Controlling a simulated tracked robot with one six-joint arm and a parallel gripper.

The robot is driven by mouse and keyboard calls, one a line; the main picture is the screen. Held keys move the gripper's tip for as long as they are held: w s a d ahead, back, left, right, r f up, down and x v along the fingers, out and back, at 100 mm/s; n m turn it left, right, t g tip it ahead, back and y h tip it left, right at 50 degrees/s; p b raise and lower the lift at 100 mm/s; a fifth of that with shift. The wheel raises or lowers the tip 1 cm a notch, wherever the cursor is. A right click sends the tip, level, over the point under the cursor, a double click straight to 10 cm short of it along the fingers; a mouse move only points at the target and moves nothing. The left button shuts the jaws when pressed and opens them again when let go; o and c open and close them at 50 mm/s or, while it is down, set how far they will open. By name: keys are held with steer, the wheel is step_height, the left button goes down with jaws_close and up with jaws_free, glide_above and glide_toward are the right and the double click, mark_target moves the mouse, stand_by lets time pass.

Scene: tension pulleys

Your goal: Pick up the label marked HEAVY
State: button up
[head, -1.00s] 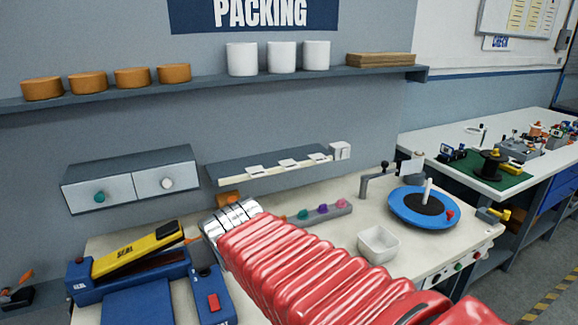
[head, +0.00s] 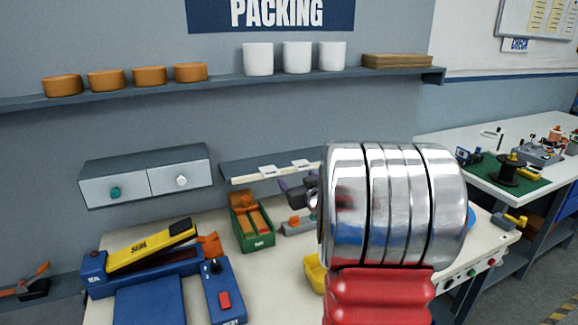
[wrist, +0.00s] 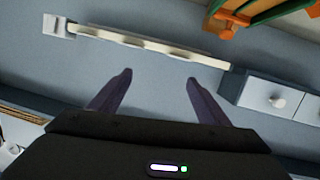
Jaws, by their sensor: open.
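Two pale label cards, a left one (head: 268,171) and a right one (head: 300,164), show on the narrow wall shelf (head: 232,171) in the head view. No writing on them is readable, so I cannot tell which is marked HEAVY. My arm hides the shelf's right part. My gripper (wrist: 158,77) is open and empty in the wrist view, its dark fingers pointing towards the shelf (wrist: 210,61), apart from it in the picture. In the head view the gripper is partly hidden behind my silver wrist, just below the shelf.
A green box with orange pieces (head: 252,226) stands on the bench below the shelf. A two-drawer cabinet (head: 147,178) hangs to the left. The yellow and blue sealer (head: 150,248) lies at front left. A yellow container (head: 314,273) is partly hidden by my arm.

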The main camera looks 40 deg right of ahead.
steer(key=s+d+f+t, duration=0.3)
steer(key=d+f, duration=0.2)
steer(key=d, duration=0.4)
steer(key=shift+s+f+y, duration=0.15)
steer(key=shift+s+y, duration=0.25)
glide_toward(302, 165)
steer(key=shift+d+f, duration=0.1)
steer(key=shift+f, duration=0.05)
steer(key=x, duration=0.5)
steer(key=shift+w+d, duration=0.1)
steer(key=shift+d, duration=0.05)
